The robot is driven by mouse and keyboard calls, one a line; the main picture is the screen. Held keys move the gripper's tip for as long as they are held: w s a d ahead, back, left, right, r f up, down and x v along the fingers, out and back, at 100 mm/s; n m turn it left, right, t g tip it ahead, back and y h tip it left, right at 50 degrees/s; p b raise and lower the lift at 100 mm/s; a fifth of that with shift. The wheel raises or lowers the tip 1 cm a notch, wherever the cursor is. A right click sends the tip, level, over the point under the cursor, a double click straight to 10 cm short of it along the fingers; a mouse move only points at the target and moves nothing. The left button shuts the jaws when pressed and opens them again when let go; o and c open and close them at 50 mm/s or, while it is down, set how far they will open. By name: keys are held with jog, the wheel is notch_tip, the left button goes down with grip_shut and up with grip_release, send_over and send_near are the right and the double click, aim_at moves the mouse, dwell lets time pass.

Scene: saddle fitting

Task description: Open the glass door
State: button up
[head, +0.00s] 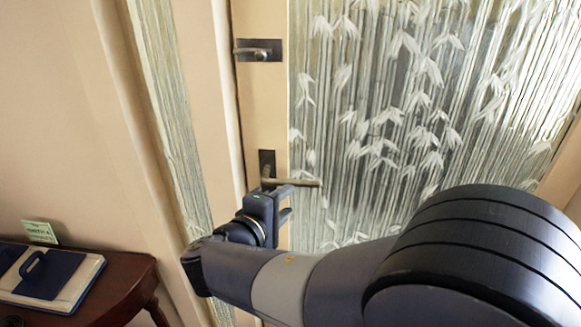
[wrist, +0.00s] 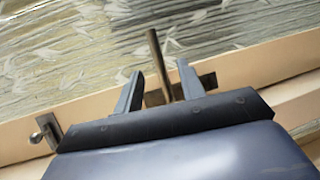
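The glass door (head: 400,90) has a cream frame and a pane patterned with pale bamboo; it looks closed. Its lower lever handle (head: 308,183), on a dark plate, points right. My gripper (head: 288,199) is at this lever, near its plate end. In the wrist view, my gripper (wrist: 160,80) is open, and the lever (wrist: 156,62) runs between its two fingers with a gap on each side. I cannot tell how deep the lever sits between them. The gripper partly hides the lever and plate in the head view.
A second, upper handle (head: 258,50) is on the door frame; it also shows in the wrist view (wrist: 46,130). A narrow glass side strip (head: 175,110) is left of the door. A dark wooden table (head: 125,285) with a book (head: 50,280) and a small green sign (head: 40,232) stands lower left.

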aim_at(296, 185)
jog(key=shift+t, duration=0.3)
jog(key=x, duration=0.3)
jog(key=p+x, duration=0.1)
jog(key=x, duration=0.3)
jog(key=a+x, duration=0.1)
jog(key=x, duration=0.2)
jog(key=shift+w+d+p, duration=0.1)
jog(key=shift+w+p, duration=0.2)
jog(key=shift+w, duration=0.3)
grip_shut()
